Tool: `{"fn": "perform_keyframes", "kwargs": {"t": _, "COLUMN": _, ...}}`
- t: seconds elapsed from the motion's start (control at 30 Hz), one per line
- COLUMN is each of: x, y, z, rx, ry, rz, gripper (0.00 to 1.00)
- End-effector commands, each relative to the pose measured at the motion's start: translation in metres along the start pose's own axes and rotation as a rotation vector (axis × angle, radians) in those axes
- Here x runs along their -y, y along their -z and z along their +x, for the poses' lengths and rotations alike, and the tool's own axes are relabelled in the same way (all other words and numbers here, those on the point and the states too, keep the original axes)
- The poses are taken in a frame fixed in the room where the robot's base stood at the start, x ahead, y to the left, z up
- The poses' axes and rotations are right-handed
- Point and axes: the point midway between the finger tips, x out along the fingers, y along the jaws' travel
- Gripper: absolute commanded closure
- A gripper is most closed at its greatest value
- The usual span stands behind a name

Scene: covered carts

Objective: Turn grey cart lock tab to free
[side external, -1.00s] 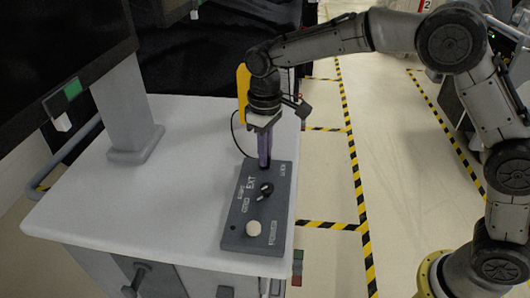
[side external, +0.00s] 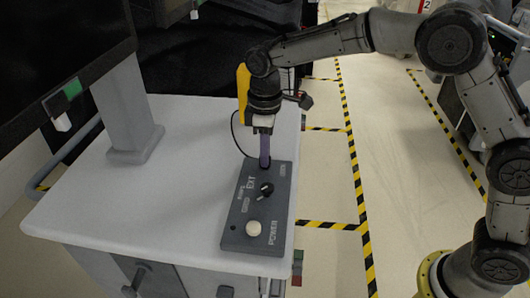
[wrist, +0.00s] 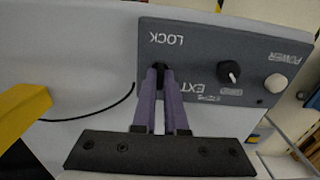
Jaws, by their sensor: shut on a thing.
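The lock tab (wrist: 162,72) is a small dark piece beside the LOCK lettering on the grey control panel (wrist: 205,40). The panel also shows in the side external view (side external: 234,236), lying on top of the pale cart (side external: 90,215). My gripper (side external: 265,166) points down at the far end of the panel. In the wrist view its two purple fingers (wrist: 164,78) stand on either side of the tab and are shut on it. The fingers mostly hide the tab, so its exact angle is hard to tell.
A black knob (side external: 266,188) and a round cream POWER button (side external: 253,228) sit on the same panel. A monitor on a grey stand (side external: 133,120) rises at the cart's left. The cart top left of the panel is clear.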

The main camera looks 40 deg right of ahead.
Motion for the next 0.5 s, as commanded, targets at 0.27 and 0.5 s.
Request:
{"fn": "perform_keyframes", "kwargs": {"t": 0.27, "x": -0.0002, "y": 0.0007, "z": -0.0026, "rx": -0.005, "ry": -0.003, "rz": -0.002, "gripper": 0.79}}
{"fn": "perform_keyframes", "kwargs": {"t": 0.5, "x": -0.0001, "y": 0.0004, "z": -0.0011, "rx": -0.002, "ry": -0.001, "rz": 0.0, "gripper": 0.6}}
